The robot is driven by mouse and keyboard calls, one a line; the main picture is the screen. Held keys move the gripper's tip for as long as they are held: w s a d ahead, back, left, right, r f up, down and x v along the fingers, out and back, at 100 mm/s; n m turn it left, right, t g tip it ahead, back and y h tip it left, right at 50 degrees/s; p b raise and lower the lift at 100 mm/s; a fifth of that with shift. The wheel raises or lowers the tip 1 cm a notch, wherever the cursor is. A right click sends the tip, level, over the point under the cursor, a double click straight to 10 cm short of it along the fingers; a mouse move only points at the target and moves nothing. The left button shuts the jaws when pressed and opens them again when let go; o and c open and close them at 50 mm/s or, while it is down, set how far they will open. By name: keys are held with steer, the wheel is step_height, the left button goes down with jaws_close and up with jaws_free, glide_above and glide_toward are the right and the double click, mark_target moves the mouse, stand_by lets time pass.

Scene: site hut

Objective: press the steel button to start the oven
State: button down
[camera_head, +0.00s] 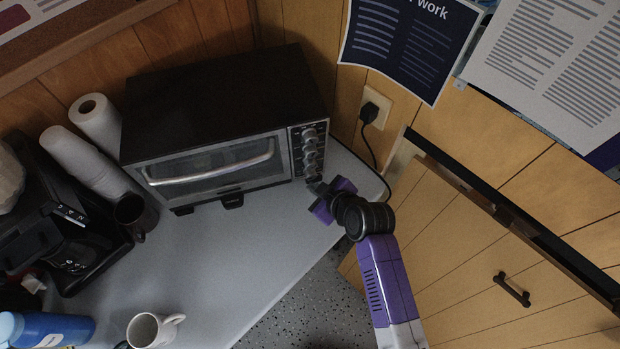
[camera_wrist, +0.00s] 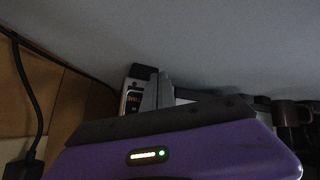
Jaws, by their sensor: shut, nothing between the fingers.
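The toaster oven (camera_head: 225,125) stands on the grey counter, with a black top, a glass door and a steel handle. Its control panel (camera_head: 306,140) is at the right end of the front, with several knobs in a column. I cannot make out the steel button; the low end of the panel is partly behind my gripper. My gripper (camera_head: 314,184) is shut and empty, its tips at or very near the panel's bottom. In the wrist view the fingers (camera_wrist: 158,91) are beside a small part of the panel (camera_wrist: 132,98). I cannot tell whether they touch it.
Paper rolls (camera_head: 85,160), a dark mug (camera_head: 133,213) and a black coffee maker (camera_head: 75,245) stand left of the oven. A white mug (camera_head: 148,330) and a blue bottle (camera_head: 50,330) are nearer. A power cord (camera_head: 371,150) hangs at right. The middle counter (camera_head: 225,255) is clear.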

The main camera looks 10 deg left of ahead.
steer(key=shift+w+a, duration=0.15)
steer(key=shift+w, duration=0.2)
stand_by(0.7)
steer(key=shift+s, duration=0.1)
steer(key=shift+s+d, duration=0.3)
steer(key=shift+s, duration=0.35)
steer(key=shift+s, duration=0.1)
steer(key=shift+s+d+p, duration=0.35)
steer(key=shift+s, duration=0.4)
steer(key=shift+s+d+p, duration=0.3)
steer(key=shift+s+p, duration=0.05)
steer(key=shift+s, duration=0.4)
steer(key=shift+s+d+p, duration=0.35)
steer(key=shift+s, duration=0.4)
